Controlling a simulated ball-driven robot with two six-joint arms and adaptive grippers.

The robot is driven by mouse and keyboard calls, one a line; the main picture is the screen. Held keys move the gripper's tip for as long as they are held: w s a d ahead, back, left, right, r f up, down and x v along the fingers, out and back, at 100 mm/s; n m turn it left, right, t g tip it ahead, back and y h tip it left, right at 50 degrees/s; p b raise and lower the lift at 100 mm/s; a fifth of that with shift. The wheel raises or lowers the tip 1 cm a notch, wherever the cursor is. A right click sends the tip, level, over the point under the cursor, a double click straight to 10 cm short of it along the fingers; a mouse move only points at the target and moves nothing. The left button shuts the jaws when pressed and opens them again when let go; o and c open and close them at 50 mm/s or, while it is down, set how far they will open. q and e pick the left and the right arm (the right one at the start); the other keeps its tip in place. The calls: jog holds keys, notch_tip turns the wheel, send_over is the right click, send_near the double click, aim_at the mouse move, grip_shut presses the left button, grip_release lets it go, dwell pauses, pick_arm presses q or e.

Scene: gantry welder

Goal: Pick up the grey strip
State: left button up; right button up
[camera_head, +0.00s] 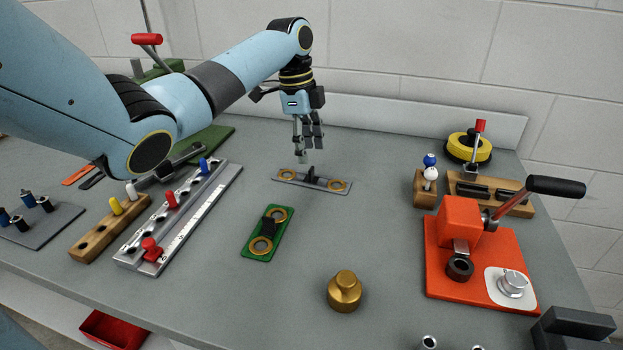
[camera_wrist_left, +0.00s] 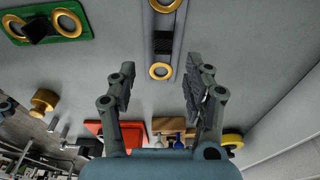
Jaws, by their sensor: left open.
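The grey strip (camera_head: 327,181) lies flat on the grey table in the middle of the head view. It carries a gold ring near each end and a black upright block at its middle. In the left wrist view the strip (camera_wrist_left: 163,57) runs from the top edge down between the fingers. My left gripper (camera_head: 308,147) points down above and just behind the strip, apart from it. My right gripper does not show.
A green plate (camera_head: 259,249) with gold rings lies in front of the strip. A gold knob (camera_head: 344,291) stands nearer. An orange lever press (camera_head: 437,265) is at right, with a wooden holder (camera_head: 424,190) behind. Peg racks (camera_head: 200,222) fill the left. The table around the strip is clear.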

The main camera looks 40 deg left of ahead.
aim_at(311, 168)
pick_arm(q)
jog(key=shift+f, duration=0.45)
jog(key=f, duration=0.4)
jog(key=shift+w+d+f, duration=0.2)
jog(key=shift+w+d, duration=0.05)
jog(key=shift+w, duration=0.05)
jog(key=shift+f, duration=0.4)
jog(key=c, duration=1)
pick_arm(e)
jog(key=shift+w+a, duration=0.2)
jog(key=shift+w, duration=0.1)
